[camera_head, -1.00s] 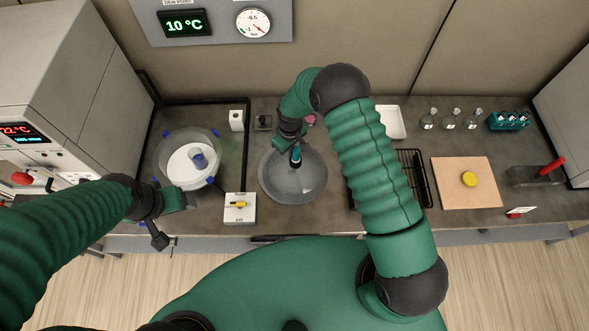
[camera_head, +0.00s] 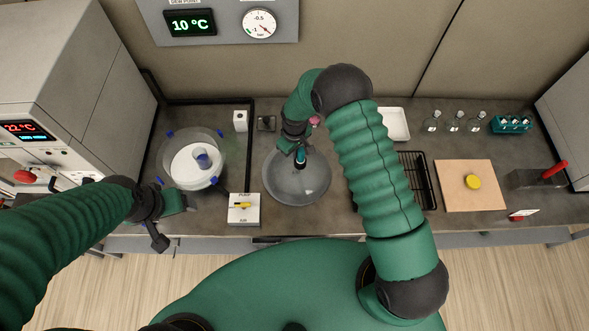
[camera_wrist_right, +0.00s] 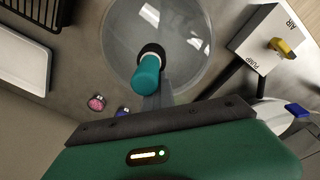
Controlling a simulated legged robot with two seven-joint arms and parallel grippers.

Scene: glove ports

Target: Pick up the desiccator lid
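The desiccator lid (camera_head: 281,184) is a clear round dome with a teal knob on top. It appears to rest on the grey bench in the middle, and it also shows in the right wrist view (camera_wrist_right: 195,35). My right gripper (camera_head: 299,151) is at the teal knob (camera_wrist_right: 147,75). A grey finger shows right beside the knob, but whether the fingers are closed on it is not clear. My left gripper (camera_head: 174,203) hangs at the bench's front edge near the desiccator base (camera_head: 217,150), apart from the lid. Its fingertips are hard to make out.
The round base has blue clamps, a white plate and a small cup. A pump switch box (camera_head: 244,216) with a yellow handle stands between base and lid. A black rack (camera_head: 416,180) and white tray (camera_head: 395,124) lie right of the lid. A control cabinet (camera_head: 75,70) stands left.

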